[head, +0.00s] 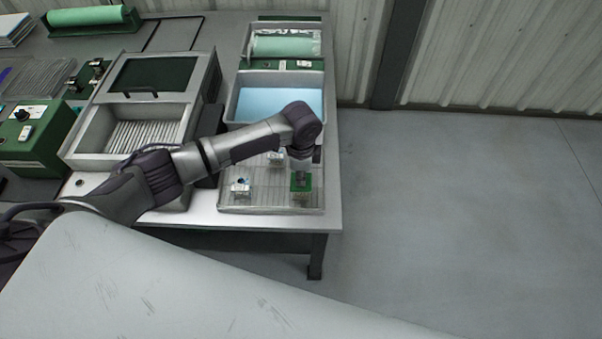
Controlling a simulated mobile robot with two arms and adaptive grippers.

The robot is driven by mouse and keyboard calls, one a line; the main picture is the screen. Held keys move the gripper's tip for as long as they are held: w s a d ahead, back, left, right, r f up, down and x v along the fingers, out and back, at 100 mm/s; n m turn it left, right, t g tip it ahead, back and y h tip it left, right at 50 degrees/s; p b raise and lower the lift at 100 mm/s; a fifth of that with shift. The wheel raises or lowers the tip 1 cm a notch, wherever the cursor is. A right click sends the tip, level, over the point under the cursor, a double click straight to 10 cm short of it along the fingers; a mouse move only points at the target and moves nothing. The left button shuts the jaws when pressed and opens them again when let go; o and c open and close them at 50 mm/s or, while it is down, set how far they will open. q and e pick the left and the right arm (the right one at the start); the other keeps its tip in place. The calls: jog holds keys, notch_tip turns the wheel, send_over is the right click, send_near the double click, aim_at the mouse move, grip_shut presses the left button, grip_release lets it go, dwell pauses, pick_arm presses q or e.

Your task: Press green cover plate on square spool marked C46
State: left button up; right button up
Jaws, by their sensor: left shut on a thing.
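My left gripper (302,172) points down over the front right of a wire-grid tray (262,203) and is shut on a small green cover plate (301,187). Just below the plate a small pale metallic piece (301,198) shows, probably a spool. I cannot tell whether the plate touches it. A similar small block (240,190) with a dark top stands at the front left of the tray. Another (276,158) sits farther back, partly behind my arm. No C46 marking is readable. My right gripper is not in view.
Behind the grid tray is a bin with a light blue surface (280,103). Behind that are green fittings and a green roll (285,44). A metal box with ribbed inside (140,138) stands left. The table's right edge is close to the tray, with open floor (460,210) beyond.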

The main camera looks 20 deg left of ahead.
pick_arm(q)
jog(key=shift+f, duration=0.25)
dwell(0.4)
jog(key=o, duration=0.8)
jog(key=shift+o, duration=0.5)
jog(key=o, duration=0.3)
jog(key=shift+o, duration=0.2)
notch_tip(320, 180, up, 8)
jog(key=p, duration=0.9)
